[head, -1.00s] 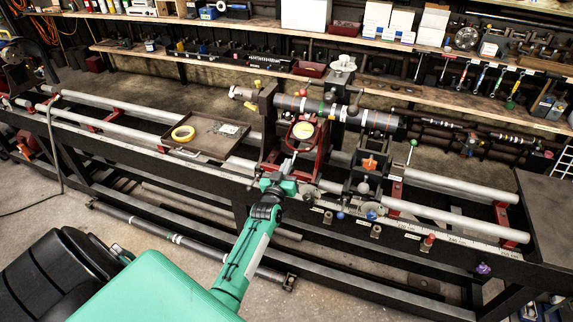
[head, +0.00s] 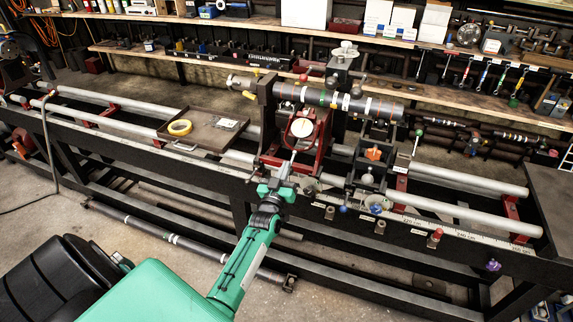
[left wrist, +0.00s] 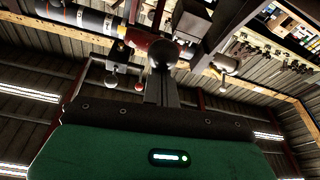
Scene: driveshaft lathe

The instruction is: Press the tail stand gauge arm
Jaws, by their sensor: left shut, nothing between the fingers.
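My left gripper (head: 288,167) is shut and empty, at the front of the lathe bench, just below a red stand (head: 269,159) with a round pale gauge dial (head: 302,127). A gauge arm cannot be clearly told apart in the head view. In the left wrist view my shut fingers (left wrist: 162,82) point up at a dark round knob (left wrist: 163,53) beside a red part (left wrist: 145,40); whether they touch it, I cannot tell. A dark driveshaft (head: 340,101) with coloured bands lies above the stand. My right gripper is out of view.
A black carriage with an orange knob (head: 374,153) stands to the right on the long silver rails (head: 470,182). Shelves with boxes and tools line the back.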

